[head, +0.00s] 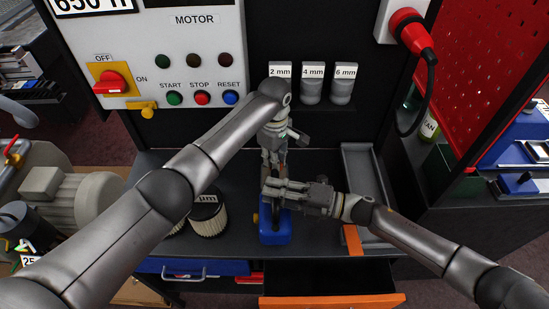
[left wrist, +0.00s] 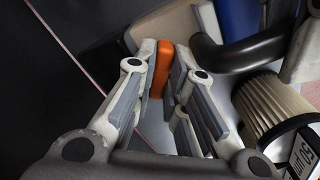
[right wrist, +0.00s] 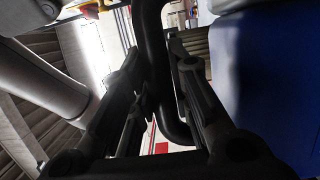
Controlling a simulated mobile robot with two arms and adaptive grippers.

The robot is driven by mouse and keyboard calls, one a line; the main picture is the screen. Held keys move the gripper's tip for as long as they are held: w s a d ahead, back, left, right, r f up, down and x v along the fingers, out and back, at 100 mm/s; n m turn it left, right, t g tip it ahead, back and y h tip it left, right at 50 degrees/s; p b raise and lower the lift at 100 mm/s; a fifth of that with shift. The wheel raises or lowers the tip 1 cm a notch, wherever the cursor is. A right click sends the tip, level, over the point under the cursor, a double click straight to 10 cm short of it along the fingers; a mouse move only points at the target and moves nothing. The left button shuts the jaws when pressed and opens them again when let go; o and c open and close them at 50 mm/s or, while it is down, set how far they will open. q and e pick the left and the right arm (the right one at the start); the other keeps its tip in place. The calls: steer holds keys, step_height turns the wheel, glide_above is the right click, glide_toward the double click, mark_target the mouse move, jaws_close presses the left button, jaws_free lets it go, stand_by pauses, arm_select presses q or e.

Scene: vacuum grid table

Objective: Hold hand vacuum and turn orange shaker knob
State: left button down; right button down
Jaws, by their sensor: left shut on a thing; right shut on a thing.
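The hand vacuum has a blue body (head: 275,232) and stands on the dark bench top in the head view. The right wrist view shows its blue side (right wrist: 275,80) and its black curved handle (right wrist: 152,50). My right gripper (head: 270,187) is shut on this handle, just above the body. The orange shaker knob (left wrist: 162,68) shows between the fingertips of my left gripper (left wrist: 165,85), which is shut on it. In the head view my left gripper (head: 273,160) points down just behind the right one, and the knob is hidden there.
Pleated filters (head: 208,218) stand on the bench left of the vacuum. A grey tray (head: 366,180) lies to the right. An orange-edged drawer (head: 335,301) is open at the front. Labelled jars (head: 312,85) stand on a shelf behind my grippers.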

stand_by(0.3)
arm_select(q)
steer(key=c, duration=1.8)
jaws_free()
steer(key=shift+o, duration=0.2)
steer(key=n, duration=0.4)
step_height(320, 180, up, 12)
steer(key=m, duration=0.7)
steer(key=shift+r, duration=0.1)
